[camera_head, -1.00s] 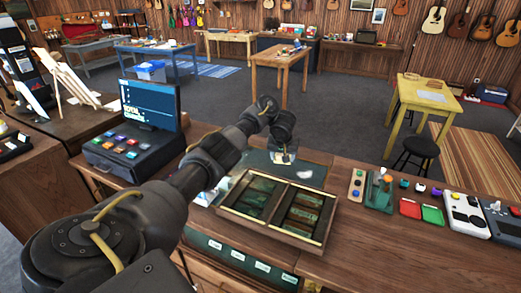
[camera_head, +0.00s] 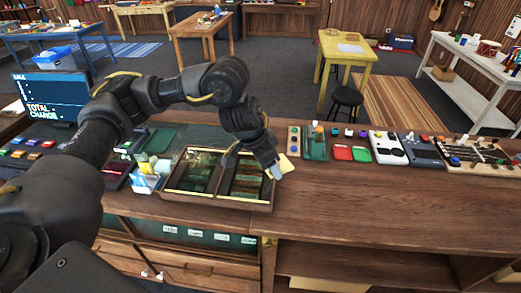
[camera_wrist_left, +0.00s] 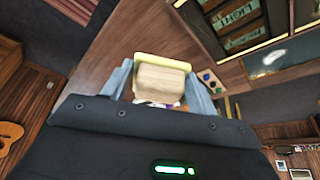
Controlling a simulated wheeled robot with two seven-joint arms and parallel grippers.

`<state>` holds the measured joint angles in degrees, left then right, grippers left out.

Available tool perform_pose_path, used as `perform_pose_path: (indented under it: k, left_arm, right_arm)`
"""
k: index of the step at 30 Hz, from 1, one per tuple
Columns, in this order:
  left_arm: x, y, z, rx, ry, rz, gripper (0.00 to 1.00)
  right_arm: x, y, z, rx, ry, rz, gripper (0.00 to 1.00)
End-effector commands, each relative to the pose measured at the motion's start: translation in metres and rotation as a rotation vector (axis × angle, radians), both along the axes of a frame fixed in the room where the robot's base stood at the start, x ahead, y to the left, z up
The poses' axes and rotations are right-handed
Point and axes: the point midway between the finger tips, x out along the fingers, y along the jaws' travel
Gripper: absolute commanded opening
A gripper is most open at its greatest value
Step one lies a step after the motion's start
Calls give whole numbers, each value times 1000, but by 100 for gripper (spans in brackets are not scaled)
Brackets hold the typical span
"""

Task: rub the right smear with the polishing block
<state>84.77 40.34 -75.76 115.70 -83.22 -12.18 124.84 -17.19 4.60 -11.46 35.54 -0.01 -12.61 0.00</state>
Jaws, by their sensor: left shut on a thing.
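The polishing block (camera_wrist_left: 160,82), a pale wooden block with a yellow pad, is held between the fingers of my left gripper (camera_wrist_left: 165,90) in the left wrist view. In the head view my left gripper (camera_head: 274,168) is just right of the wooden case, with the block's yellow edge (camera_head: 287,164) showing beside it. One whitish smear (camera_wrist_left: 272,57) shows on a dark pane in the left wrist view; I cannot tell whether it is the right one. My arm hides part of the area behind the case in the head view. My right gripper is not in view.
The two-part wooden case (camera_head: 170,195) sits on the counter (camera_head: 380,200). A monitor (camera_head: 50,97) stands at left. The counter's front right is clear.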

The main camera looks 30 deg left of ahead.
Motion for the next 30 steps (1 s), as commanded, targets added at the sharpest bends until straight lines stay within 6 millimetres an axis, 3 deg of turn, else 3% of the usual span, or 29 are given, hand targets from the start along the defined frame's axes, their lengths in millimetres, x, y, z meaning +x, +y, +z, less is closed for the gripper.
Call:
perform_pose_path:
  k: [4, 8, 21, 25, 30]
  left_arm:
    - [-47, 9, -9, 3, 2, -178, 37]
    - [-73, 18, -45, 1, 2, -263, 37]
    - [-80, 20, -142, -1, 0, -286, 37]
    - [-80, 20, -155, -2, 0, -285, 37]
    - [-80, 20, -158, -2, -1, -284, 37]
  right_arm:
    - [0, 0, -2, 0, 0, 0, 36]
    - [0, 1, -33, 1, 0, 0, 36]
    - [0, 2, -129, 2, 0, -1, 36]
    - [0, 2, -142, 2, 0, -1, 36]
    - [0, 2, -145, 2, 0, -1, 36]
